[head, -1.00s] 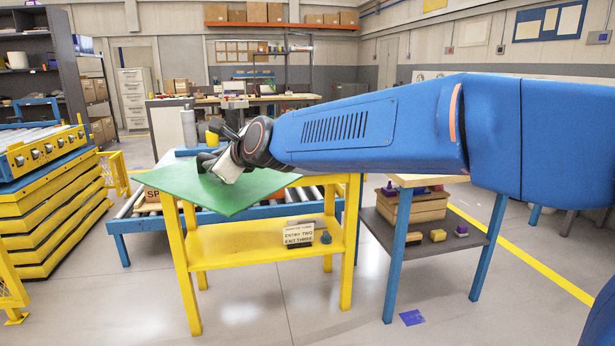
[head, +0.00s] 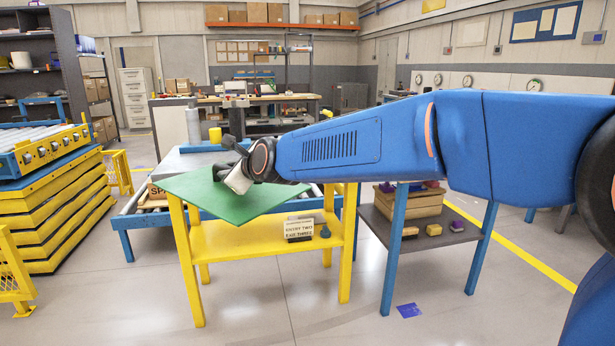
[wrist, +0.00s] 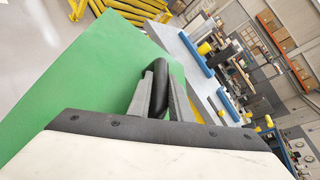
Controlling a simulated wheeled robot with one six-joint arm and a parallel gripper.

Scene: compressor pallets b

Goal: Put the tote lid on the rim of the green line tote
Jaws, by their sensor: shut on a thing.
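The tote lid (head: 235,205) looks like a flat green panel and hangs over the top of the yellow stand in the head view. In the wrist view the green panel (wrist: 75,85) fills the left and middle, with a black bar handle (wrist: 160,85) on it. My gripper (head: 222,165) is shut on that handle, its two grey fingers on either side. The lid hides most of the stand's top. I cannot tell whether it touches anything below. I cannot make out the green line tote or its rim.
The yellow stand (head: 265,240) carries a small sign (head: 298,229) on its lower shelf. A blue-framed roller conveyor (head: 128,222) lies behind it. A blue-legged table (head: 388,250) stands close at right, beneath my arm. Yellow barriers and a lift are at left.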

